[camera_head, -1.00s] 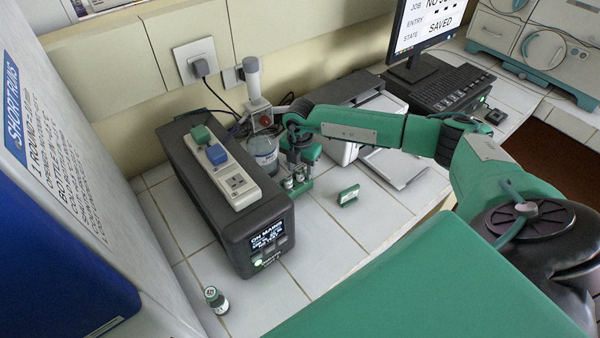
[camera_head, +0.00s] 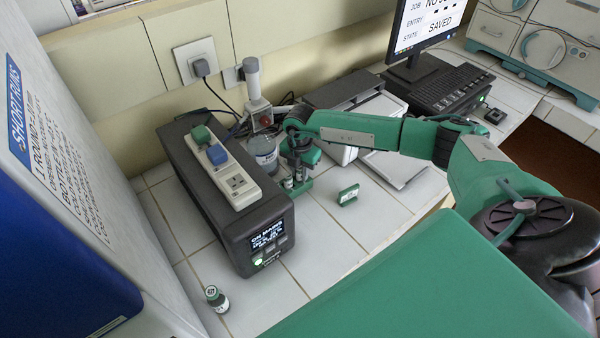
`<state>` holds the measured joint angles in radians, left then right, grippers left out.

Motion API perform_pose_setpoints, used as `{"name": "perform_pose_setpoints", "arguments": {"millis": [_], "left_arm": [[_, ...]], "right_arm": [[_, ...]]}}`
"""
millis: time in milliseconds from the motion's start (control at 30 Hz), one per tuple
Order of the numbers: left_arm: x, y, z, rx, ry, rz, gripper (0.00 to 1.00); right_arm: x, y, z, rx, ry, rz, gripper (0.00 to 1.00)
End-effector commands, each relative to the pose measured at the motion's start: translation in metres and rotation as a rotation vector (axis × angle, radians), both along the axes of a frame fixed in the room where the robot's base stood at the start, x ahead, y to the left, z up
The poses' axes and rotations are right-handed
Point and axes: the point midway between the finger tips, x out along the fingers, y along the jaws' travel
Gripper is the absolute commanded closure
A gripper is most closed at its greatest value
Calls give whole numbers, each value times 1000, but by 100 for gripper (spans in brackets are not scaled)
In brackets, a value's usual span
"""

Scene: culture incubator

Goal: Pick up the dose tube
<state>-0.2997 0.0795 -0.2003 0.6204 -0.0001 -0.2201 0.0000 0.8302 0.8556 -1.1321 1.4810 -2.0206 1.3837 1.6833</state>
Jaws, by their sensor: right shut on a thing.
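My right gripper (camera_head: 298,170) points down behind the right side of the dark box, over a small green stand (camera_head: 299,189). Small tubes with pale bodies show in the stand under the gripper. The gripper is shut on one of them, which I take as the dose tube (camera_head: 299,176); the fingers and its lower part are mostly hidden, and I cannot tell whether it is clear of the stand. My left gripper is not in view.
The dark box (camera_head: 232,207) with a power strip (camera_head: 222,165) is left of the gripper. A jar (camera_head: 264,153) stands close behind. The tiles between are clear.

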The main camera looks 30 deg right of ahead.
Motion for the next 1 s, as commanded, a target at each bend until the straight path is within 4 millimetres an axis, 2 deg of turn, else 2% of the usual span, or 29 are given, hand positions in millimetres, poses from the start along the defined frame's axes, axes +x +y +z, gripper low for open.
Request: {"name": "perform_pose_setpoints", "arguments": {"millis": [167, 267, 367, 800, 1000], "left_arm": [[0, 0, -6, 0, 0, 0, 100], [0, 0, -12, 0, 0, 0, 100], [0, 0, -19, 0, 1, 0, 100], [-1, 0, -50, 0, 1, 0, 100], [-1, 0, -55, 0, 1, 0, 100]], "right_arm": [[1, 0, 15, 1, -4, 0, 99], [1, 0, 31, 0, -5, -1, 99], [1, 0, 52, 0, -7, 1, 99], [1, 0, 164, 1, -6, 0, 99], [1, 0, 191, 0, -3, -1, 99]]}}
